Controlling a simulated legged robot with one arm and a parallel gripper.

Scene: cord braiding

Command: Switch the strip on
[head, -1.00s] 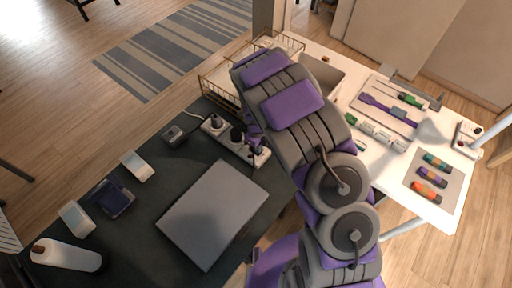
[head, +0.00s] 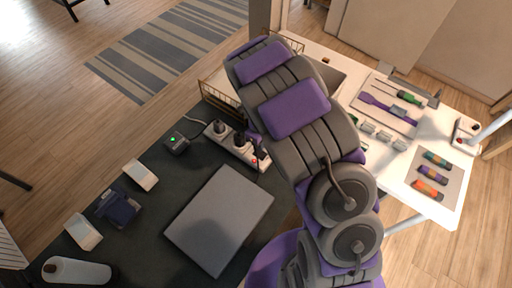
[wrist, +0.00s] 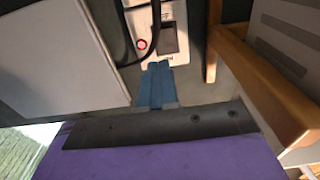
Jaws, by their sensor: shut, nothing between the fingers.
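The white power strip (head: 245,154) lies on the dark desktop beyond the grey laptop, with dark plugs in it. A small red light shows at its near right end. In the wrist view the strip (wrist: 178,62) shows a lit red round light (wrist: 142,44) beside a dark rocker switch (wrist: 164,39). My gripper (wrist: 157,66) is shut and empty, its blue-grey fingertips over the strip's end just below the switch; I cannot tell whether they touch it. A small black box (head: 177,144) on a cord beside the strip shows a green light.
The closed laptop (head: 220,220) lies close in front of the strip. A wire basket (head: 222,102) stands behind it. A white table (head: 345,118) with tools is at right.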

